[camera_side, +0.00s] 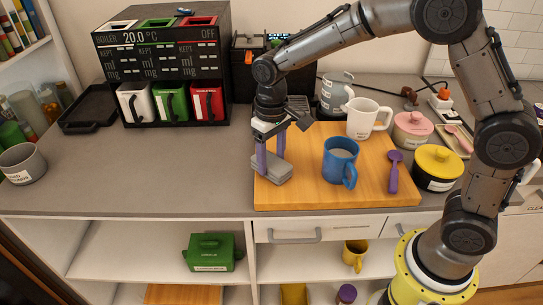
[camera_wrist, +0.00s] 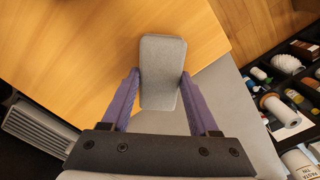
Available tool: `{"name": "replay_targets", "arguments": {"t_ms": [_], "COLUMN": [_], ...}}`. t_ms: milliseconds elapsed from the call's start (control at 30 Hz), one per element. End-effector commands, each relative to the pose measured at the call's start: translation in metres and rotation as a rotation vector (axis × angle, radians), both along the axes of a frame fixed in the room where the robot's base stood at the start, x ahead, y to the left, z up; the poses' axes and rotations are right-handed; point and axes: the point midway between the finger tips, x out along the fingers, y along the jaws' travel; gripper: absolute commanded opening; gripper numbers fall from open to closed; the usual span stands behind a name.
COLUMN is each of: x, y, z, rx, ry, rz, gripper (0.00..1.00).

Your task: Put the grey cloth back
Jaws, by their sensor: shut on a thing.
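The grey cloth (camera_side: 274,174) is a folded, block-like pad at the left end of the wooden board (camera_side: 310,197). My gripper (camera_side: 270,160) points down with its purple fingers on either side of the cloth and is shut on it. In the wrist view the cloth (camera_wrist: 162,60) sticks out past the fingertips, over the corner of the board and the grey counter. I cannot tell whether its underside touches the board.
A blue mug (camera_side: 341,162), a white mug (camera_side: 367,118) and a purple spoon (camera_side: 393,172) are on the board. A yellow-lidded pot (camera_side: 438,167) and a pink-lidded pot (camera_side: 412,131) stand right of it. The counter (camera_side: 150,170) to the left is clear, before a black machine (camera_side: 165,65).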

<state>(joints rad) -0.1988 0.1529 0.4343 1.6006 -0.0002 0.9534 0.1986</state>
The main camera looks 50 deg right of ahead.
Motion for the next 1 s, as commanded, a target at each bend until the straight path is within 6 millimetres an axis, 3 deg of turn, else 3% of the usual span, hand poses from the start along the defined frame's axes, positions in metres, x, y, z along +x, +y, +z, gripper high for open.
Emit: {"name": "replay_targets", "arguments": {"t_ms": [67,433,600,1000], "x": [0.0000,0.0001,0.0001,0.0008], "y": [0.0000,0.0000,0.0000,0.0002], "z": [-0.0002,0.0001,0.0001,0.0090], "rx": [0.000,0.000,0.000,0.001], "ry": [0.000,-0.001,-0.001,-0.004], "rz": [0.000,0.000,0.000,0.000], "gripper": [0.71,0.71,1.00,1.00]}}
